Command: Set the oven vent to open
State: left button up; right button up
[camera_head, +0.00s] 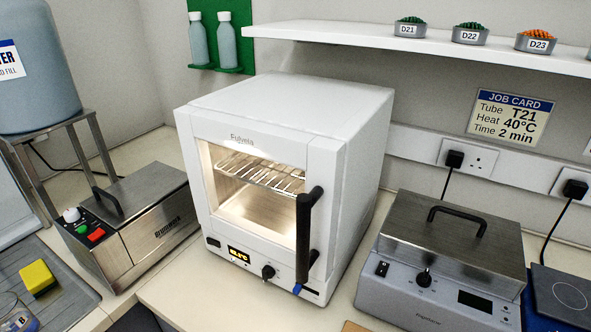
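The white oven (265,105) stands on the bench in the middle of the head view. Its glass door is shut, with a black vertical handle (303,235) on the right side. Through the lit window, a wire rack (262,177) shows inside. The lower front panel has a yellow display (238,254) and a black knob (268,271). A small blue tab (297,289) sits to the right of the knob, below the handle; it may be the vent control, and I cannot tell its setting. Neither gripper is in view.
A steel-lidded bath (146,198) stands left of the oven, another lidded unit (453,240) to its right. A shelf (430,40) with several dishes overhangs the back right. A job card (510,118) is on the wall. Bare bench shows before the oven.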

aim_at(297, 289)
jog(key=k+j+u, duration=0.3)
jog(key=k+j, duration=0.2)
jog(key=j, duration=0.2)
jog(key=k+j+u, duration=0.35)
jog(key=j, duration=0.4)
jog(key=k, duration=0.1)
